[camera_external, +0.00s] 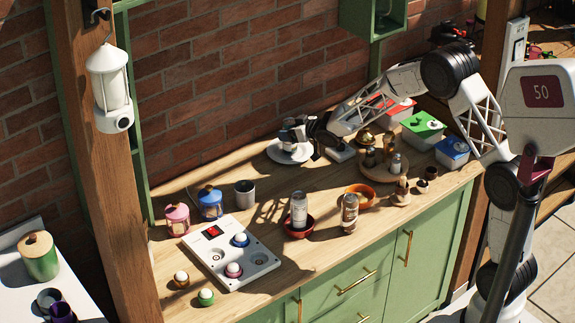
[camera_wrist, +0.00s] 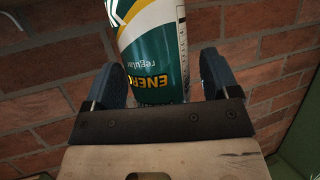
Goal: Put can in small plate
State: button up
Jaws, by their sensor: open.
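A can (camera_wrist: 155,45) with a white, dark green and yellow label reading "ENERGY" fills the space between my fingers in the wrist view. My gripper (camera_wrist: 162,80) is open, with one dark finger on each side of the can. In the external view my gripper (camera_external: 308,132) is low at the back of the counter, over a small white plate (camera_external: 282,157). A pale object (camera_external: 290,134), probably the can, shows there at the fingers. My gripper partly hides it, and I cannot tell whether it touches the plate.
A round wooden tray (camera_external: 375,177) with small jars stands right of the plate, with lidded boxes (camera_external: 422,130) behind. A red bowl (camera_external: 297,233), an orange bowl (camera_external: 367,193) and a white panel (camera_external: 208,253) are nearer. A brick wall (camera_external: 220,80) backs the counter. Bare wood lies left of the plate.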

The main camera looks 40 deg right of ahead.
jog(key=v, duration=1.1)
jog(key=shift+s, duration=0.35)
jog(key=shift+r, duration=0.1)
jog(key=shift+d+r, duration=0.1)
dwell(0.4)
jog(key=s+d+r+m+g+h, duration=0.25)
jog(key=s+r, duration=0.35)
jog(key=s, duration=0.5)
jog(key=s+d+r+m+g+h, duration=0.15)
jog(key=s+d+r+h, duration=0.35)
jog(key=s, duration=0.7)
jog(key=s+a+r+g+y, duration=0.1)
jog(key=s+g, duration=0.2)
jog(key=s, duration=1.2)
jog(key=s+a+r+g+y, duration=0.1)
jog(key=s+g+y, duration=0.1)
jog(key=s, duration=1.4)
jog(key=shift+a+r+g, duration=0.3)
jog(key=shift+r+g, duration=0.1)
jog(key=shift+g, duration=0.2)
